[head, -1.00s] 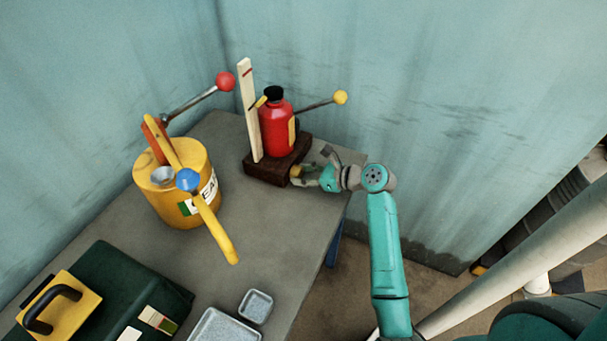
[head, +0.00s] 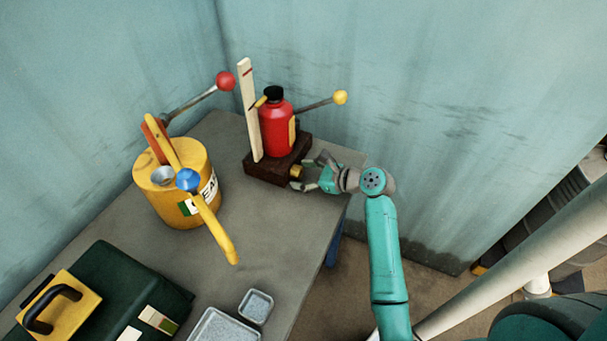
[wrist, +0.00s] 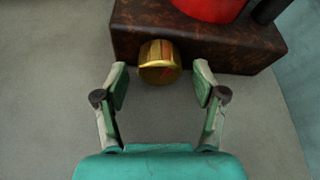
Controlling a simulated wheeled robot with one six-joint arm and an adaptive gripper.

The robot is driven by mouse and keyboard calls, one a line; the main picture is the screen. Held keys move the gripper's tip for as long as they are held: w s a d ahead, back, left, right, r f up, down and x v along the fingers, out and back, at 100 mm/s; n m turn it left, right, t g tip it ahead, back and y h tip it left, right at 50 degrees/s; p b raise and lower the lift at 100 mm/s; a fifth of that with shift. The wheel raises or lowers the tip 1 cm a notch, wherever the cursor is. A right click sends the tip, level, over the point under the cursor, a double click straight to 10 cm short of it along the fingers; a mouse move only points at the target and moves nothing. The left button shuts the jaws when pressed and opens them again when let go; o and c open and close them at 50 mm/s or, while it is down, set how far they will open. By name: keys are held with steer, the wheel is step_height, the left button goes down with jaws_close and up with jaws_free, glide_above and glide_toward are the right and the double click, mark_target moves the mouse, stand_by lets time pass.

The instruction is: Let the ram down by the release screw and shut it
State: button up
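The red ram (head: 277,127) is a bottle-shaped jack with a black cap, standing upright on a dark brown base (head: 263,171) at the back of the table. A brass release screw (head: 296,172) sticks out of the base's front side. In the wrist view the brass screw (wrist: 160,62) lies between my fingertips, with a gap on each side. My gripper (head: 305,174) is open, its fingers on either side of the screw and not touching it; it also shows in the wrist view (wrist: 160,85). A pale upright gauge board (head: 249,110) with red marks stands beside the ram.
A yellow-handled lever (head: 318,103) points right from the ram. A yellow drum pump (head: 170,200) with red-knobbed and blue-knobbed levers stands left. A dark green case (head: 110,290) and small grey trays (head: 256,306) are in front. The table's middle is clear.

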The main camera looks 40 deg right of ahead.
steer(key=v, duration=1.2)
steer(key=shift+w, duration=0.1)
